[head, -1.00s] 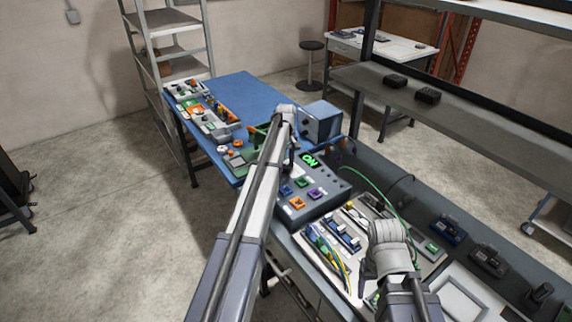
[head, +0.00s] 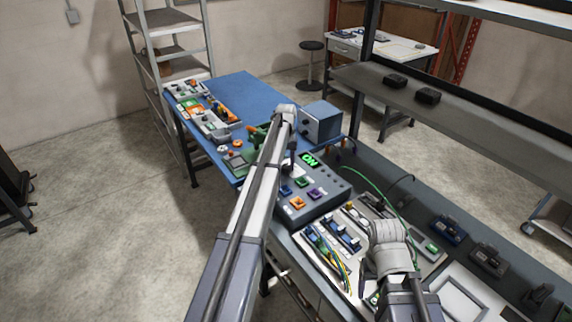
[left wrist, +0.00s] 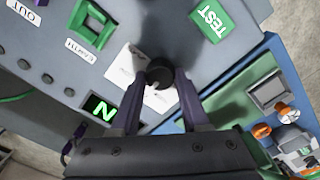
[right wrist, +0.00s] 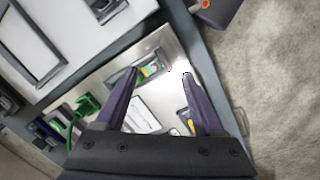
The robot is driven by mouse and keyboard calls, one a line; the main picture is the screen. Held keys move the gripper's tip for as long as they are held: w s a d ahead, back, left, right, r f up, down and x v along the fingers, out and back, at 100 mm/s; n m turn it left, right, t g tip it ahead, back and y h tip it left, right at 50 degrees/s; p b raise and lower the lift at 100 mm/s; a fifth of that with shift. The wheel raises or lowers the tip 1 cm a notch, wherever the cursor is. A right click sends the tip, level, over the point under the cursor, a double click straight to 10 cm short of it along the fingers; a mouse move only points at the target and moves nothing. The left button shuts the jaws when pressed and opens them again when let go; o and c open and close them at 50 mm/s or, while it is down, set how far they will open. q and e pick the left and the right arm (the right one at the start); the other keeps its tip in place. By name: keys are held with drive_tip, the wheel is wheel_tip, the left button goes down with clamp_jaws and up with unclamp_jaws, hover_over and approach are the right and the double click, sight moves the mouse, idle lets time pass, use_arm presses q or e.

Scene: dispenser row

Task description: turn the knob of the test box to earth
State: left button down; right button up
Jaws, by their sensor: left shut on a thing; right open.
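The test box (head: 335,184) is a grey panel with coloured square sockets and a lit green display (head: 310,160). In the left wrist view its black round knob (left wrist: 159,69) sits over a white plate (left wrist: 126,66) with small print. A green TEST label (left wrist: 209,18) is right of the knob, and an EARTH label (left wrist: 80,50) by a green socket is left. My left gripper (left wrist: 160,78) is shut on the knob; where the knob points is unclear. In the head view my arm hides the knob. My right gripper (right wrist: 159,73) is open and empty above a metal-plated panel.
A blue-topped table (head: 243,92) with several devices stands beyond the box. A blue-grey box (head: 321,122) is close behind my left gripper. Wires and a green cable (head: 375,190) lie right of the test box. Shelving (head: 450,98) stands at the right.

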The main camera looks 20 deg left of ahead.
sight(286, 166)
idle(0.3)
use_arm(q)
drive_tip(key=shift+c, duration=2)
unclamp_jaws()
wheel_tip(286, 166, up, 8)
drive_tip(key=p, duration=0.8)
drive_tip(key=shift+f, duration=0.1)
use_arm(e)
wheel_tip(286, 166, up, 8)
drive_tip(key=shift+f, duration=0.1)
